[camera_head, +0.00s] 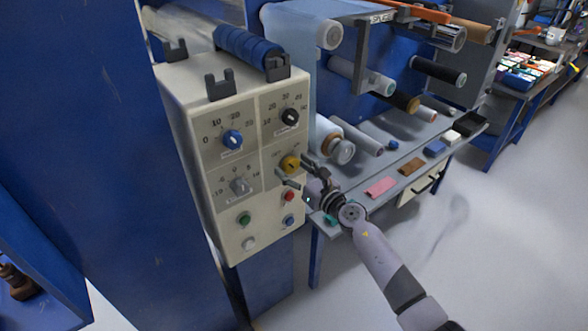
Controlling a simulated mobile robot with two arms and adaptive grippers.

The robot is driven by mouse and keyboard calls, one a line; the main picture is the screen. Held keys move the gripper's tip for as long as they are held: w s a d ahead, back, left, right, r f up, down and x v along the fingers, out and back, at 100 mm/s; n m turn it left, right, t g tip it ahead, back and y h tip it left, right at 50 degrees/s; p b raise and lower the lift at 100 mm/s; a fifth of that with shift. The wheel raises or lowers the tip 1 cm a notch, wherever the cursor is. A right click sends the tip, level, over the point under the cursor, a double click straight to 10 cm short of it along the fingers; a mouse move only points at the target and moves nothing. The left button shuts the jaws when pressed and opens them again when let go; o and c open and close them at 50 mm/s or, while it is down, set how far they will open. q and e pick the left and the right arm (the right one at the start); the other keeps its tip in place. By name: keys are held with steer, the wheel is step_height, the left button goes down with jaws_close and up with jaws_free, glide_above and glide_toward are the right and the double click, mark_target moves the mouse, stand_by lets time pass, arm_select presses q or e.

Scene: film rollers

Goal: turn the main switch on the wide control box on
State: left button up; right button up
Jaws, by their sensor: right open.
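The wide control box (210,200) is a cream panel at the left centre, fixed by a blue machine column. It carries a blue knob (232,139), a black knob (289,117), a grey knob (240,186) and a yellow rotary switch (290,163). The labels are too small to read, but the yellow switch looks like the main switch. My right gripper (296,171) comes from the lower right, its open fingers close to the yellow switch. I cannot tell whether they touch it. My left gripper is not in view.
Below the knobs are green (244,219), white (248,243), red (289,196) and blue (289,221) buttons. A blue roller (248,47) rests in brackets above the box. Film rollers and a grey shelf (405,165) stand behind my right arm. The floor at right is clear.

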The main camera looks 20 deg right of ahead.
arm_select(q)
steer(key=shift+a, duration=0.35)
arm_select(e)
steer(key=shift+w, duration=0.1)
steer(key=c, duration=1.1)
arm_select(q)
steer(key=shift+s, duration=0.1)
arm_select(e)
steer(key=shift+c, duration=0.2)
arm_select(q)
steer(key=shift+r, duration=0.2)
arm_select(e)
steer(key=shift+m, duration=0.3)
steer(key=shift+r+m+p, duration=0.1)
steer(key=shift+m+p, duration=0.55)
steer(key=shift+m, duration=0.45)
steer(key=m+p, duration=0.1)
steer(key=m, duration=0.2)
steer(key=shift+m, duration=0.3)
steer(key=m+p, duration=0.1)
steer(key=m, duration=0.3)
steer(key=shift+a, duration=0.1)
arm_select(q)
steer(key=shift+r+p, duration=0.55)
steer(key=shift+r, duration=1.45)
arm_select(e)
steer(key=shift+m, duration=1.7)
